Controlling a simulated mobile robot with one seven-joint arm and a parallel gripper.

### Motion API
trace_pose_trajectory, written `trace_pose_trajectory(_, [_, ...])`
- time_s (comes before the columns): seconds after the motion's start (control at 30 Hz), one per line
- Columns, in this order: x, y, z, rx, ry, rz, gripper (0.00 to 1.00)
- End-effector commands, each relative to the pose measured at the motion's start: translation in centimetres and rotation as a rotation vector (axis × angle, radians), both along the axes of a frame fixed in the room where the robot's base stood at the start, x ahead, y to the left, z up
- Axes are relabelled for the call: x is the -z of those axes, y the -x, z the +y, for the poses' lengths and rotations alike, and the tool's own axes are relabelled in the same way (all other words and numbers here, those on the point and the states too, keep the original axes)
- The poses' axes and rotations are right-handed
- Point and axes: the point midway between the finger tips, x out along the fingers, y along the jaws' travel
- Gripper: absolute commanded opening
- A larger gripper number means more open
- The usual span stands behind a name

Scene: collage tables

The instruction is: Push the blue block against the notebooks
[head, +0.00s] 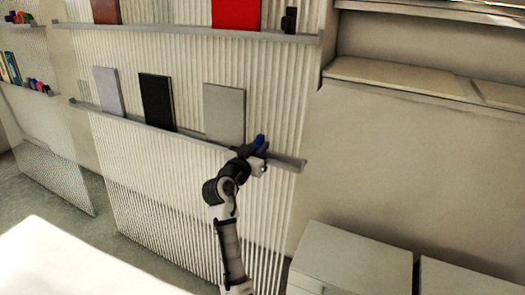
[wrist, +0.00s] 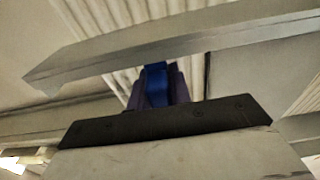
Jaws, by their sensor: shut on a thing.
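The blue block (head: 260,140) is at the right part of the lower ledge, just right of the grey notebook (head: 224,112). I cannot tell whether they touch. A black notebook (head: 157,100) and a pale lilac notebook (head: 107,90) lean on the same ledge further left. My gripper (head: 256,147) is shut on the blue block, which also shows in the wrist view (wrist: 156,82) beyond the dark gripper body. The gripper hides part of the block and the ledge there.
The lower ledge (head: 288,162) runs along the ribbed wall panel and has a short bare end on the right. An upper ledge (head: 180,31) holds a red board (head: 236,14) and a small black object (head: 289,20). A pale cabinet (head: 350,258) stands at lower right.

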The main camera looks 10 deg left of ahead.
Motion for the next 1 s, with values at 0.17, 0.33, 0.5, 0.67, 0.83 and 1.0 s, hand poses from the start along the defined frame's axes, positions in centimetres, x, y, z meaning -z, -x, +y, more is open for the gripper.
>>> trace_pose_trajectory(0.17, [0.0, 0.0, 0.0, 0.0, -0.001, 0.002, 0.33])
trace_pose_trajectory(0.33, [0.0, 0.0, 0.0, 0.0, 0.0, 0.001, 0.42])
trace_pose_trajectory(0.5, [0.0, 0.1, 0.0, 0.0, 0.0, 0.001, 0.42])
trace_pose_trajectory(0.67, [0.1, 1.2, 0.4, -0.002, -0.001, 0.0, 0.42])
trace_pose_trajectory(0.83, [0.3, 4.4, 1.5, -0.003, -0.001, -0.001, 0.42])
trace_pose_trajectory(1.0, [0.3, 8.3, 2.7, -0.003, -0.002, 0.0, 0.42])
